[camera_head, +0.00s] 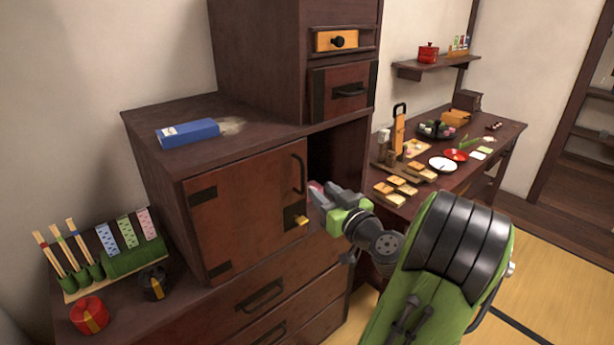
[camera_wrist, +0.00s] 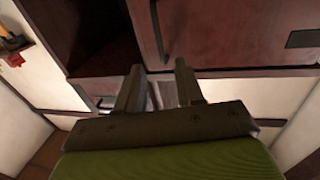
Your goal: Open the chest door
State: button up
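The chest door (camera_head: 245,205) is a reddish-brown panel with black metal fittings at its left edge. It looks flush with the chest front. A black vertical handle (camera_head: 298,175) is near its right edge, with a yellow-and-black latch (camera_head: 296,218) below it. My gripper (camera_head: 316,192) is just right of the handle, in front of the dark opening beside the door. In the wrist view my gripper's fingers (camera_wrist: 158,68) are apart, with nothing held between them. The door (camera_wrist: 220,35) and its handle (camera_wrist: 158,32) also show there, beyond the fingertips; contact is not visible.
A blue box (camera_head: 188,133) lies on the chest top. Drawers (camera_head: 262,296) are below the door. A red round container (camera_head: 89,315) and a holder with brushes (camera_head: 130,258) stand at the left. A table with food (camera_head: 478,170) is at the right.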

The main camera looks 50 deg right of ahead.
jog(key=p+x, duration=0.1)
jog(key=x, duration=0.6)
jog(key=shift+w, duration=0.35)
jog(key=shift+d, duration=0.1)
grip_shut()
dwell(0.8)
